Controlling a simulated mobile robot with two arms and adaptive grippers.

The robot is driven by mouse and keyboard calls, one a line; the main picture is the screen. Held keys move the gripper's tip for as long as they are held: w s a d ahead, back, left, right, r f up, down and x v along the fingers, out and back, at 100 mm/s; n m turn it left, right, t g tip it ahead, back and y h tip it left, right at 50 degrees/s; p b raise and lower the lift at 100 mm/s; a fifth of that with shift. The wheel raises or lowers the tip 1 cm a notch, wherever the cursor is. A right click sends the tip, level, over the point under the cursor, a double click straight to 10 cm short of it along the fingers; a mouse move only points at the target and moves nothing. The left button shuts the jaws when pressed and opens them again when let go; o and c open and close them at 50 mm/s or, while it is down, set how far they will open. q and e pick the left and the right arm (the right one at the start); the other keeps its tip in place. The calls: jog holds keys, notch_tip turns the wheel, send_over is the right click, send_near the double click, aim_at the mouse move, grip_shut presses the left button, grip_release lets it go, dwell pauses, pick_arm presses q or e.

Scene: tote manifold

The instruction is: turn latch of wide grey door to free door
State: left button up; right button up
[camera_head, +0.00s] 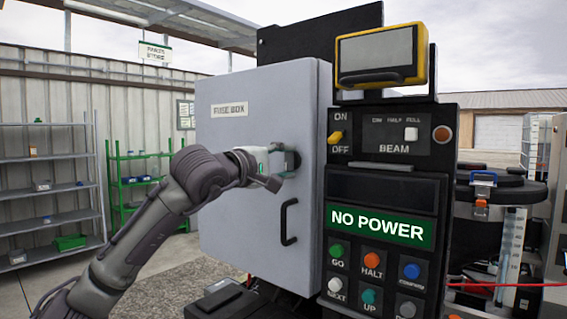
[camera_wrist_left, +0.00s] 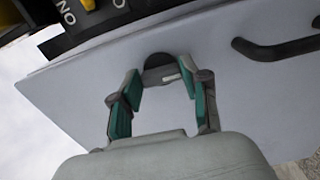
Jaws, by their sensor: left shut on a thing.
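The wide grey door (camera_head: 235,180) is labelled FUSE BOX and stands left of the control panel, looking closed. Its round dark latch (camera_head: 291,160) is on the right part of the door, above the black handle (camera_head: 288,222). My left gripper (camera_head: 277,168) is at the latch, its fingers partly hiding it. In the left wrist view the latch (camera_wrist_left: 160,68) shows as a dark disc with a light bar, between the green-padded fingers of the gripper (camera_wrist_left: 162,92). The fingers are shut on the latch. My right gripper is not in view.
The black control panel (camera_head: 384,165) with switches, buttons and a NO POWER sign stands close right of the door. A yellow-framed screen (camera_head: 380,55) sits on top. Shelves (camera_head: 50,185) stand at the far left. Open floor lies left of the door.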

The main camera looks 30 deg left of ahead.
pick_arm(q)
jog(key=o, duration=1.1)
jog(key=shift+o, duration=0.2)
jog(key=shift+s, duration=0.1)
jog(key=s, duration=1.1)
jog(key=shift+s+a, duration=0.4)
